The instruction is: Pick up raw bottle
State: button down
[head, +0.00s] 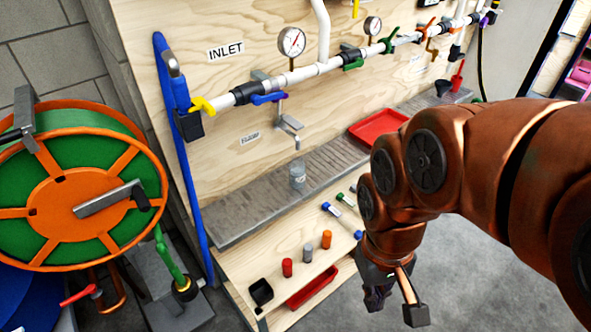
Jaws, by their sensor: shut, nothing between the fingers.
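A small clear bottle (297,173) stands upright on the grey slatted ledge (245,205), below the small tap. It is the only clear bottle I can make out, and I cannot read any label on it. My gripper (376,296) hangs low at the right, in front of the lower wooden shelf and clear of the ledge. It is shut and empty, pointing down. The bottle is up and to the left of it in the picture, well apart from it.
Red and grey cylinders (287,267), blue- and green-capped tubes (331,209), a black cup (261,291) and a red tray (308,287) are on the lower shelf. Another red tray (378,127) is on the ledge. Pipes (330,65) run above. A hose reel (80,200) stands left.

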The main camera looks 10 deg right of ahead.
aim_at(297, 167)
jog(key=k, duration=1.2)
jog(key=u, duration=0.9)
jog(key=i, duration=1.7)
jog(key=z, duration=0.65)
